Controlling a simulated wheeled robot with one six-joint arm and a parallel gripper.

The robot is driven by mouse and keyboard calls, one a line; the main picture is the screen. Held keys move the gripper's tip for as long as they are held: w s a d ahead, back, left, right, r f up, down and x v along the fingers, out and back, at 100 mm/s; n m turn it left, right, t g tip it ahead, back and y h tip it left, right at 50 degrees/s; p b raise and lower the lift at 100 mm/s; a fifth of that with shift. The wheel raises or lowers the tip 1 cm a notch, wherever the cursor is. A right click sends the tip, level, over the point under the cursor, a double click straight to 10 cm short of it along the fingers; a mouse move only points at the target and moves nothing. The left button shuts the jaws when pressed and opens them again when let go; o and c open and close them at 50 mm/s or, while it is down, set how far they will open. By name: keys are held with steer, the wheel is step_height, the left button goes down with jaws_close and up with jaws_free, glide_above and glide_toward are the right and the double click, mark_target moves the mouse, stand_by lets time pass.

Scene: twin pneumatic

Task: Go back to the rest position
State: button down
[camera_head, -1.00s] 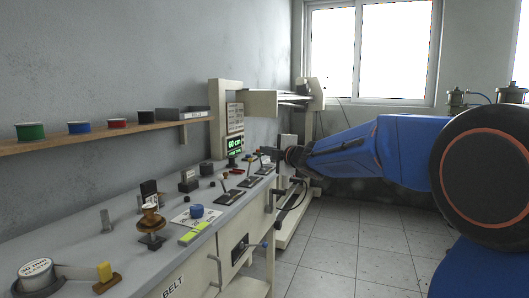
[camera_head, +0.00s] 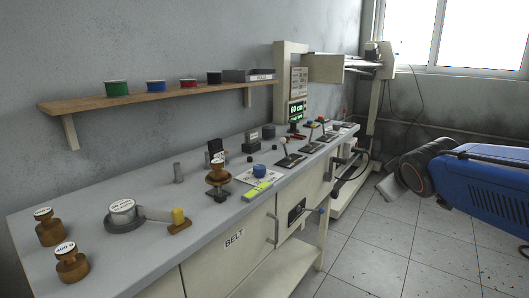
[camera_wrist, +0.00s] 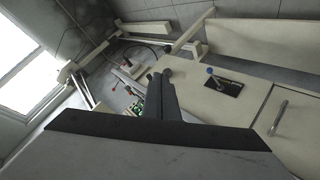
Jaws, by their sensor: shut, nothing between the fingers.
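My blue arm (camera_head: 485,180) reaches in from the right edge in the head view, with its dark wrist folded downward. My gripper (camera_head: 388,188) hangs over the tiled floor, to the right of the bench and apart from it. In the wrist view the dark fingers of my gripper (camera_wrist: 160,76) lie close together with nothing held between them. The fine shape of the fingertips is too small to tell in the head view.
A long bench (camera_head: 110,250) carries brass weights (camera_head: 72,262), a tape reel (camera_head: 122,212) and several levers. A wooden shelf (camera_head: 150,97) holds coloured spools. A green display (camera_head: 297,111) stands behind. The tiled floor (camera_head: 370,255) right of the bench is clear.

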steer(key=s+a+f+m+g, duration=0.1)
steer(key=s+f+m+g, duration=0.1)
steer(key=s+f, duration=0.3)
steer(key=s+a+f+m+g+y, duration=0.1)
steer(key=s+f, duration=0.4)
steer(key=s, duration=0.7)
steer(key=s+a+f+m+g+y, duration=0.1)
steer(key=s+a+f+m+g, duration=0.1)
steer(key=s+f, duration=0.3)
steer(key=s+m+g, duration=0.1)
steer(key=s, duration=0.2)
steer(key=shift+s+a+f, duration=0.3)
steer(key=shift+a+f, duration=0.05)
steer(key=shift+f, duration=0.05)
